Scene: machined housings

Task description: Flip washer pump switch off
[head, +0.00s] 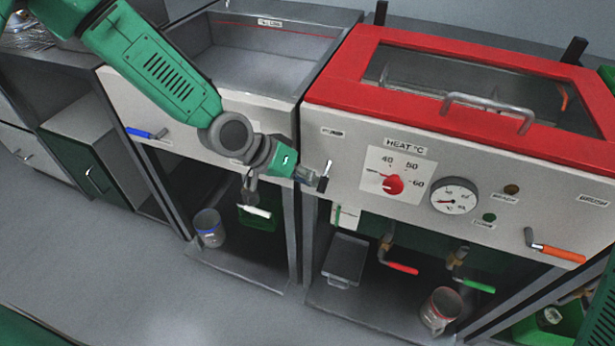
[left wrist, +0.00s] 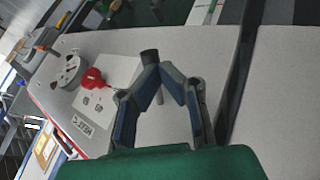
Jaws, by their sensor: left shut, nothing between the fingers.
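The pump switch (head: 327,168) is a small silver lever on the pale front panel, below a small label and left of the red heat knob (head: 393,184). Its black tip points downward in the head view. My left gripper (head: 314,178) is shut and empty, right beside the lever from the left. In the left wrist view the switch's black tip (left wrist: 149,56) shows just beyond the closed fingertips of the gripper (left wrist: 165,68), and the fingers partly hide the lever. I cannot tell whether they touch. My right gripper is not in view.
The red-framed washer lid (head: 340,75) with a metal handle (head: 490,108) lies above the panel. A gauge (head: 454,196) and an orange-handled valve (head: 556,251) are to the right. An open basin (head: 255,65) is behind my left arm. Jars and colored valves sit below.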

